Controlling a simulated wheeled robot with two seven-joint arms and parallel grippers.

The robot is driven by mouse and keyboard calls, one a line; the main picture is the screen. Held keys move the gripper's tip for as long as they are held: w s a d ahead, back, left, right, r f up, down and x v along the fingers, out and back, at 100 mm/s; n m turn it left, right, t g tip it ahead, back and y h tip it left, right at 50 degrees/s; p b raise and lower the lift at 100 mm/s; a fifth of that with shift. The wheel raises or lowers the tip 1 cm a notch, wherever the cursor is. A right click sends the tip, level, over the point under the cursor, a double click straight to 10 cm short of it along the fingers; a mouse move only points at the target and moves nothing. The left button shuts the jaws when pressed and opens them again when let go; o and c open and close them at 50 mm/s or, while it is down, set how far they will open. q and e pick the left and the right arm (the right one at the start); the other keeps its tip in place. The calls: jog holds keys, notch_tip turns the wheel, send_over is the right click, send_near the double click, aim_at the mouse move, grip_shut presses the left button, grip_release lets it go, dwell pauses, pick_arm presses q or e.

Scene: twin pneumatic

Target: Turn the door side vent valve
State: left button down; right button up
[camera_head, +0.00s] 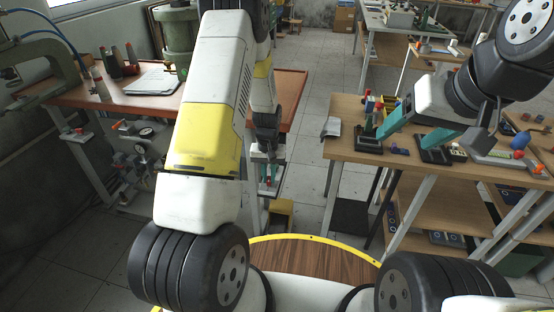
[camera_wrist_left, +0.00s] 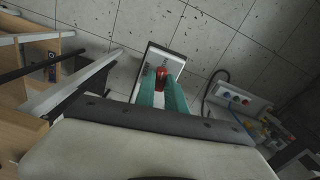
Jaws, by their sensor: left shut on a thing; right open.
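In the left wrist view, the two teal fingers of my left gripper (camera_wrist_left: 161,92) are shut on a small red valve handle (camera_wrist_left: 161,77). The handle stands over a pale plate (camera_wrist_left: 173,64) with a dark rim. In the head view, my left gripper (camera_head: 268,178) points down beside the right end of the left bench, mostly hidden behind my arm, and the handle cannot be made out there. My right gripper (camera_head: 420,133) is open and empty, with its teal fingers apart above the right table.
The left bench (camera_head: 140,103) carries papers and bottles, with pipes and a gauge (camera_head: 146,132) below. The right table (camera_head: 345,142) holds coloured small parts and a dark tray. A grey box with coloured buttons (camera_wrist_left: 236,96) shows in the wrist view. Tiled floor lies between the benches.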

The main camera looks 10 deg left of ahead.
aim_at(269, 178)
pick_arm(q)
jog(key=shift+m, duration=0.8)
jog(key=shift+w, duration=0.1)
jog(key=c, duration=1.4)
grip_release()
jog(key=shift+r, duration=3.95)
